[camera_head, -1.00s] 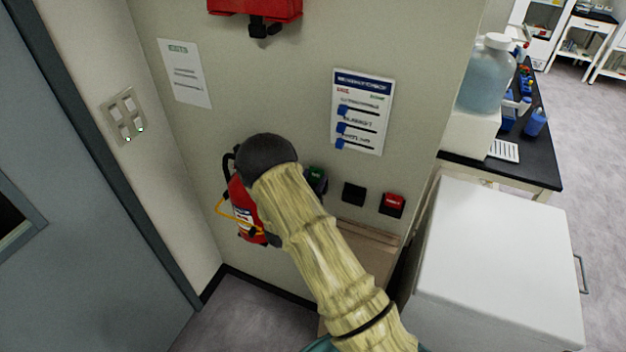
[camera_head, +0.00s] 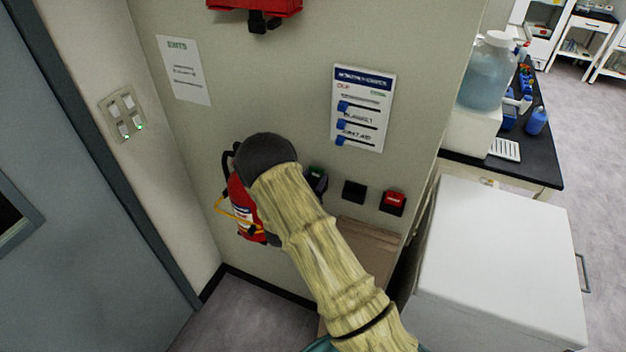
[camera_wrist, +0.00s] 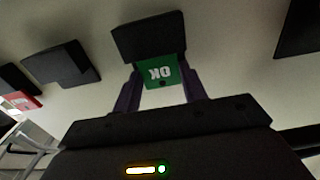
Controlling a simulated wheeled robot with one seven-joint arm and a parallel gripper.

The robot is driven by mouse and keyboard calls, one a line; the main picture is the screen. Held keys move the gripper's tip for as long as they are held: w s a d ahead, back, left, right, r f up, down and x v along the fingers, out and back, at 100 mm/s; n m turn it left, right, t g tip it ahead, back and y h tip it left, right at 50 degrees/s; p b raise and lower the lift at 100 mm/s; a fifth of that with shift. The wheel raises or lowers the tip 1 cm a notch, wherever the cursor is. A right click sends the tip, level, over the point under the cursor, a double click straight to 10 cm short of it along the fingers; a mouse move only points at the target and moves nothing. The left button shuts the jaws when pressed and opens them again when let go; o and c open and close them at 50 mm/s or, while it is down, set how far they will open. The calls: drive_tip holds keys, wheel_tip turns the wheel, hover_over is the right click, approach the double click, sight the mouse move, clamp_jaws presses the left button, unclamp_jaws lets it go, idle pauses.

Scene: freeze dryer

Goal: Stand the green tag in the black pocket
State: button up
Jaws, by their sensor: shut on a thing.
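The green tag (camera_wrist: 162,72) reads "OK" upside down in the wrist view. My gripper (camera_wrist: 160,84) is shut on it, with one purple finger at each side. The tag's far edge meets a black pocket (camera_wrist: 147,36), which seems to cover part of it; how deep it sits I cannot tell. In the head view, the green tag (camera_head: 316,171) shows at the leftmost wall pocket (camera_head: 318,184), partly behind my arm. My gripper's fingers are hidden there.
An empty black pocket (camera_head: 354,193) is beside it, then a pocket with a red tag (camera_head: 394,199). A fire extinguisher (camera_head: 242,208) hangs left of my arm. A white cabinet (camera_head: 500,250) stands at right. A notice (camera_head: 361,108) is above the pockets.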

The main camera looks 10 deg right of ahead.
drive_tip(key=o, duration=1)
drive_tip(key=shift+o, duration=0.2)
drive_tip(key=v, duration=0.6)
drive_tip(key=shift+b, duration=0.4)
idle(0.6)
